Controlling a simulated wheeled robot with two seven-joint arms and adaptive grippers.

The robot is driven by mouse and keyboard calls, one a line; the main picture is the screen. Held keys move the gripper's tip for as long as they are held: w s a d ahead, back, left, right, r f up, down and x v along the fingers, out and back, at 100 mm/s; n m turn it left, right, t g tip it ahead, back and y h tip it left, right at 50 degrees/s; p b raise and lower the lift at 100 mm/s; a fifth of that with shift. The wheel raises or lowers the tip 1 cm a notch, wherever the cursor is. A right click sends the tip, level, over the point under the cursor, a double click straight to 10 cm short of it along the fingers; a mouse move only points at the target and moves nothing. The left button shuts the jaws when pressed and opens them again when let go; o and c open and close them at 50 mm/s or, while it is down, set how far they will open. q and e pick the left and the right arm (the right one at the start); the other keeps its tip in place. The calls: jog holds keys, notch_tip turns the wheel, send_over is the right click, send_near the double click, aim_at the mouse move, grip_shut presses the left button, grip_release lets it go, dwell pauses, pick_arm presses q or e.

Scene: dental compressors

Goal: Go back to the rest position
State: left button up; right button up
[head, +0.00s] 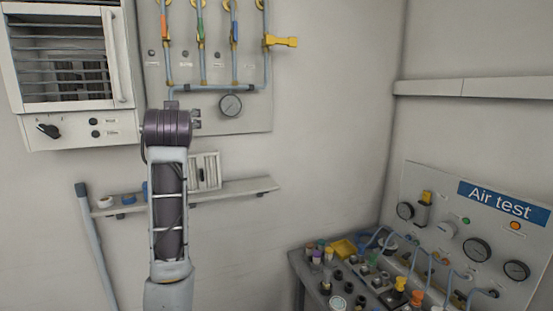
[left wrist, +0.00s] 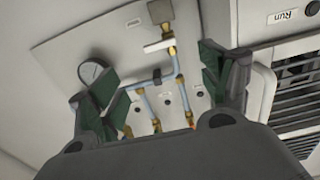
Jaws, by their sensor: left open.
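My left arm rises from the bottom of the head view in front of the wall. Its dark wrist covers most of the left gripper there. In the left wrist view my left gripper (left wrist: 160,80) has its two green-padded fingers spread wide, with nothing between them. Behind the fingers is the wall panel with pipes and a gauge, seen tilted. My right gripper is in neither view.
A pipe panel (head: 256,112) with a yellow handle (head: 281,41) and gauge (head: 230,105) hangs behind the arm. A vented unit (head: 70,130) is at upper left. A shelf (head: 240,190) is below. An Air test panel (head: 440,190) and cluttered bench (head: 298,262) stand right.

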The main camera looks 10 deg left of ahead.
pick_arm(q)
jog(key=s+d+f+m+g+h, duration=0.2)
jog(key=d+f, duration=0.1)
jog(key=f, duration=1)
jog(key=s+d+f+m+g+h, duration=0.1)
jog(key=d+f+m+h, duration=0.15)
jog(key=f, duration=1.05)
jog(key=s+d+f+m+g+h, duration=0.1)
jog(key=s+d+f+g+h, duration=0.15)
jog(key=f, duration=1.15)
jog(key=s+d+f+m+g+h, duration=0.1)
jog(key=s+d+f+g, duration=0.25)
jog(key=s+f, duration=0.85)
jog(key=s+d+f+m+g+h, duration=0.25)
jog(key=s+d+f, duration=0.25)
jog(key=s+f, duration=0.8)
jog(key=s+f+g, duration=0.1)
jog(key=s+f, duration=0.2)
jog(key=f, duration=2.6)
jog(key=s+a+f+g, duration=0.1)
jog(key=s+a+f, duration=0.1)
jog(key=s+f, duration=0.8)
jog(key=s+a+f, duration=0.1)
jog(key=s+f, duration=1)
jog(key=s, duration=0.2)
jog(key=shift+a+f+g+y, duration=0.3)
jog(key=shift+a+g+y, duration=0.05)
jog(key=shift+y, duration=0.1)
